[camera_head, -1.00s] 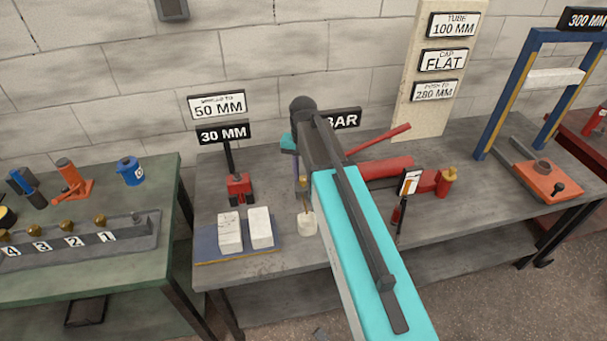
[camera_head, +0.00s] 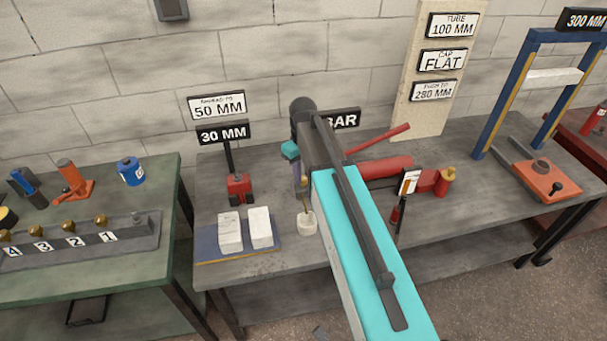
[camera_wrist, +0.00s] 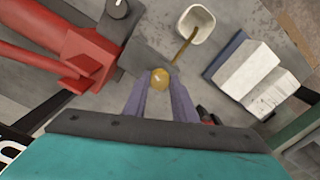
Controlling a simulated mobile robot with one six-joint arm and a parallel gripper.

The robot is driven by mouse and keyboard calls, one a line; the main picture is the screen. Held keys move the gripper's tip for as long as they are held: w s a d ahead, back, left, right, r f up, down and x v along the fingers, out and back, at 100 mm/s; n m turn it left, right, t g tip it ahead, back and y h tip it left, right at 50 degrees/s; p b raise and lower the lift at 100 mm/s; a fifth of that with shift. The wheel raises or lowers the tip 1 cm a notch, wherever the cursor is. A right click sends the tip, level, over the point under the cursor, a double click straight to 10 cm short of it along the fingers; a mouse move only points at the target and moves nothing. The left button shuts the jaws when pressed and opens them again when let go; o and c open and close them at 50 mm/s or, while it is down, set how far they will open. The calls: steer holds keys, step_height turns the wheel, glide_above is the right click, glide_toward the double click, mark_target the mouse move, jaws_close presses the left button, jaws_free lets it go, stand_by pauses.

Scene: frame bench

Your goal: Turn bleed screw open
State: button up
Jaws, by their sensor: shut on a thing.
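The bleed screw (camera_wrist: 160,78) is a round brass knob on a dark grey block, between my fingertips in the wrist view. My gripper (camera_wrist: 162,88) has its two purple-grey fingers shut on it. A thin brass bleed tube (camera_wrist: 184,48) runs from the block to a white cup (camera_wrist: 196,24). In the head view my arm hides the screw and most of the block. There, a bit of my gripper (camera_head: 297,168) shows left of the arm, above the cup (camera_head: 307,225).
The red pump (camera_head: 385,168) with its raised lever lies right of my arm. A small tag (camera_head: 409,182) stands in front of it. Two white blocks (camera_head: 260,227) sit on a blue plate to the left. A blue press frame (camera_head: 500,90) stands at the right.

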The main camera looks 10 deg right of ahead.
mark_target(303, 179)
steer(key=shift+n, duration=1.5)
steer(key=o, duration=1)
steer(key=shift+o, duration=0.2)
steer(key=shift+r, duration=0.1)
step_height(303, 179, up, 14)
steer(key=b, duration=0.2)
steer(key=shift+f, duration=0.2)
